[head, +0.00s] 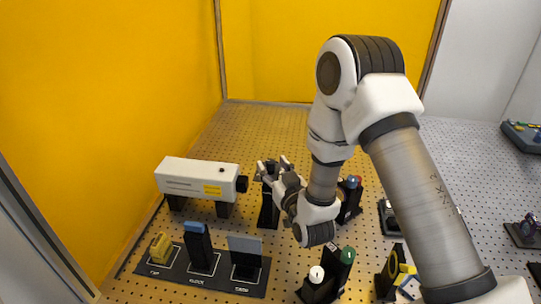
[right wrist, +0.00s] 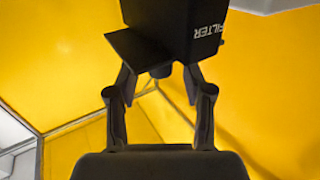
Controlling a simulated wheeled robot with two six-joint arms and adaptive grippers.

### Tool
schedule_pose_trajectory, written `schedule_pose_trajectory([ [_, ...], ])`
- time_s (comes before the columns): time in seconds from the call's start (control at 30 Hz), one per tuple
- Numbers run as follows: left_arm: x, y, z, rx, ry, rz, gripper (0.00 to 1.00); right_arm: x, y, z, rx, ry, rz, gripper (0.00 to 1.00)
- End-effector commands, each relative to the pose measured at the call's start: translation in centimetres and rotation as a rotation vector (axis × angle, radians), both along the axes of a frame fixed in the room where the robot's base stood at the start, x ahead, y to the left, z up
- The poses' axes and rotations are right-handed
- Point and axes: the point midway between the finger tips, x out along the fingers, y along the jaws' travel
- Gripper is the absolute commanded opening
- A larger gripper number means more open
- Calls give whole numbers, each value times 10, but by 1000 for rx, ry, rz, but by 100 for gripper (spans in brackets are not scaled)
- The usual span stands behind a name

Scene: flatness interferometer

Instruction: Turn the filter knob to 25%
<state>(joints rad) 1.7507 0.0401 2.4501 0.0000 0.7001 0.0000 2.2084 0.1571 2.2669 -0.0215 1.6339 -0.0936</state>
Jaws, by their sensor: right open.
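The black filter unit (right wrist: 175,28), lettered FILTER upside down, fills the top of the right wrist view. A dark plate juts from its left side. A small dark rounded part (right wrist: 160,71) under it, perhaps the knob, shows between my fingertips; its dial marks cannot be read. In the head view the unit's black post (head: 268,208) stands right of the white laser box. My right gripper (head: 272,170) is at the top of that post, open. In the right wrist view its two fingers (right wrist: 158,78) stand apart below the unit; contact cannot be told. My left gripper is out of view.
The white box (head: 197,178) stands left of the post on a perforated board (head: 250,125). A dark rack (head: 190,275) with yellow, blue and grey pieces lies front left. Black mounts with white and green caps (head: 330,270) stand close below my right wrist.

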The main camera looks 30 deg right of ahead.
Motion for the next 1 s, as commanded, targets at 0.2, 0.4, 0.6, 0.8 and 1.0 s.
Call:
schedule_pose_trajectory([
  [0.2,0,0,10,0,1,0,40,22,-2,1,-1,0,0,51],
  [0.4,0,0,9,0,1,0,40,23,-2,-1,-1,1,0,51],
  [0.6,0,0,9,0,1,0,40,23,-2,0,-1,1,0,0],
  [0.8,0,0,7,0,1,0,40,23,-1,-1,-3,1,-10,0],
  [1.0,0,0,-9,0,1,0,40,24,0,-3,-7,0,-127,0],
])
